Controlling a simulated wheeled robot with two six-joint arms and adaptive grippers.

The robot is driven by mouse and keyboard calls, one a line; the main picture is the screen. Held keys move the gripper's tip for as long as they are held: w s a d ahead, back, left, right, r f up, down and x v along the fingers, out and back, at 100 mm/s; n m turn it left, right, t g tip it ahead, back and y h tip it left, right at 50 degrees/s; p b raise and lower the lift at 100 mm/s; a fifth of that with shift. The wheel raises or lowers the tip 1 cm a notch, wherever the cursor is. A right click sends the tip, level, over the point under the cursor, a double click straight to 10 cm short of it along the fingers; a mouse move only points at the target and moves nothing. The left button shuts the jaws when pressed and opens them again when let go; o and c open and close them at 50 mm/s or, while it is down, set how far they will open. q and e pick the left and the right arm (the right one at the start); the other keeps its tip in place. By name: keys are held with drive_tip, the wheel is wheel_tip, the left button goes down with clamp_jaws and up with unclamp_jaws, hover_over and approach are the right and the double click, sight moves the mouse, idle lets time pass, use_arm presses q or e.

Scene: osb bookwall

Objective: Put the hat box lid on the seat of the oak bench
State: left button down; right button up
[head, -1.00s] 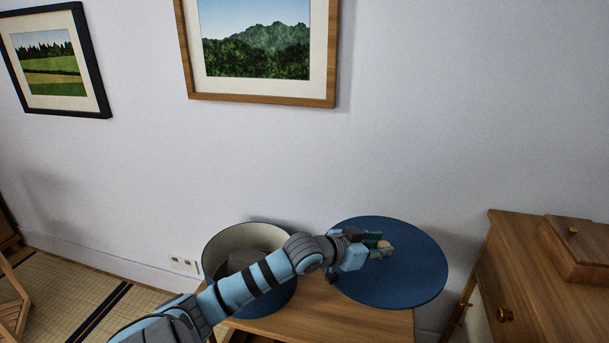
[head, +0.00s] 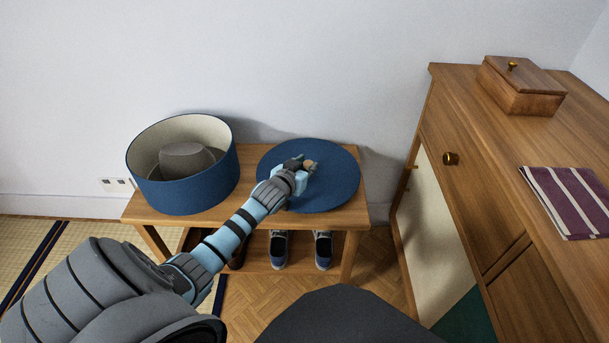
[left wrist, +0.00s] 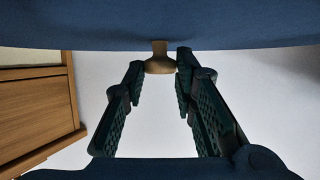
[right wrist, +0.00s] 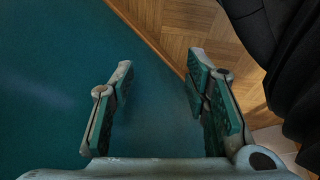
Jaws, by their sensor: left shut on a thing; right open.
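The blue, round hat box lid (head: 335,185) is at the right end of the oak bench (head: 247,168), with its wooden knob (left wrist: 160,62) up. My left gripper (head: 303,166) is shut on this knob; its fingers also show in the left wrist view (left wrist: 160,72), with the lid's blue surface across the top. The lid lies over the seat in the picture, but I cannot tell whether it touches the seat or hangs just above it. My right gripper (right wrist: 158,80) is open and empty in front of a teal surface (right wrist: 50,80).
The open blue hat box (head: 190,192), with a grey hat (head: 187,160) inside, stands on the bench's left end. Shoes (head: 322,250) are on the shelf below. A wooden cabinet (head: 470,110) stands at right, with a lidded box (head: 522,88) and striped cloth (head: 568,203) on top.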

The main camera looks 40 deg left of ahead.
use_arm(q)
drive_tip(key=shift+f, duration=0.8)
use_arm(e)
drive_tip(key=shift+w+a+r, duration=0.15)
drive_tip(key=shift+w+r, duration=0.3)
drive_tip(key=shift+r, duration=0.35)
use_arm(q)
drive_tip(key=c, duration=1.3)
unclamp_jaws()
drive_tip(key=shift+f, duration=0.15)
use_arm(e)
drive_tip(key=shift+r, duration=0.1)
